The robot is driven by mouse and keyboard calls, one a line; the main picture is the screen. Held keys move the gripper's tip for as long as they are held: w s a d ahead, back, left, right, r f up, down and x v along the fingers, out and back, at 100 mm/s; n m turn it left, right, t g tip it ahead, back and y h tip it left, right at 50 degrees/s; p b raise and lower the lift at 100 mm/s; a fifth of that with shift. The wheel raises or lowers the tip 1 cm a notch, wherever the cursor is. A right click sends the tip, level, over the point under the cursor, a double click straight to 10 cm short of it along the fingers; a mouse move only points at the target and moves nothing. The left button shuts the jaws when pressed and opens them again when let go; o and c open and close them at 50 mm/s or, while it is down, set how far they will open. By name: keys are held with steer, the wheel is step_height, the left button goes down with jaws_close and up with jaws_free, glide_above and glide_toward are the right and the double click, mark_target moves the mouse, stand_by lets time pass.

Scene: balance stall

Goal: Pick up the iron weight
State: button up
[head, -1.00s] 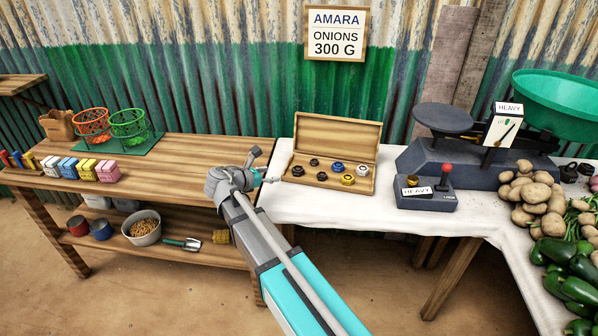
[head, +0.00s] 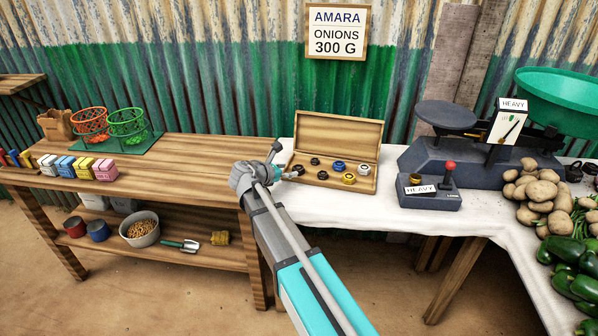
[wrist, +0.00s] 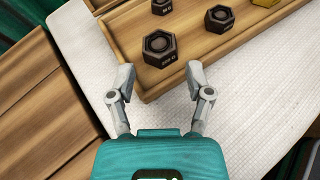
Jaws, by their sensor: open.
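Three dark hexagonal weights, which look like iron, sit in an open wooden case (head: 335,117) on the white cloth. The nearest dark weight (wrist: 158,50) lies just beyond my gripper's fingertips in the wrist view, close to the case's near wall; it also shows in the head view (head: 298,169). A second dark weight (wrist: 220,18) is to its right, and a third (wrist: 162,6) is partly cut off at the top edge. My gripper (wrist: 160,76) is open and empty, its fingers spread to either side of the nearest weight, short of it.
A blue weight (head: 338,166), a silver one (head: 362,170) and a yellow one (head: 349,178) share the case. The wooden bench (head: 190,150) adjoins the cloth on the left.

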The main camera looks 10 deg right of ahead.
mark_target(295, 169)
steer(key=b+x, duration=0.2)
steer(key=x, duration=0.2)
steer(key=shift+w+f, duration=0.1)
steer(key=shift+f, duration=0.2)
steer(key=shift+w+d, duration=0.2)
steer(key=shift+d, duration=0.25)
jaws_close()
